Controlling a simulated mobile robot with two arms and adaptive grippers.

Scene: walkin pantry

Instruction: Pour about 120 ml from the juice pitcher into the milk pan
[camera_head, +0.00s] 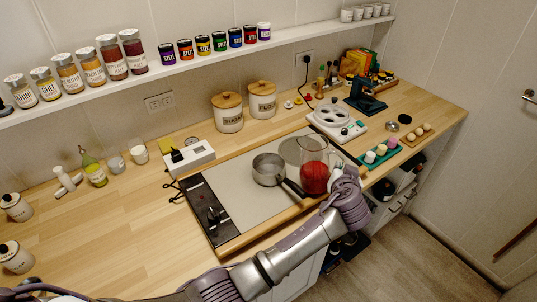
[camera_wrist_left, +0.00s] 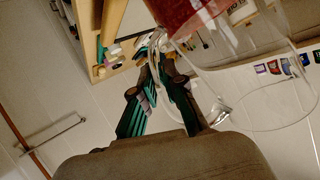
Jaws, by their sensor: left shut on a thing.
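The juice pitcher (camera_head: 315,177) is clear glass with red juice in its lower part. It looks about upright over the right end of the cooktop; I cannot tell whether its base touches the surface. My left gripper (camera_head: 341,174) comes from the right side of it and is shut on its handle. In the left wrist view the gripper's green-and-black fingers (camera_wrist_left: 162,78) close on the handle beside the clear wall of the pitcher (camera_wrist_left: 262,88). The milk pan (camera_head: 267,169) is a small grey pot just left of the pitcher. Its dark handle points toward the front right. My right gripper is out of view.
The cooktop (camera_head: 231,198) has free room left of the pan. A white appliance (camera_head: 335,125) stands behind the pitcher, and a green tray (camera_head: 381,153) with small cups is to the right. Two lidded canisters (camera_head: 228,116) stand behind the cooktop.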

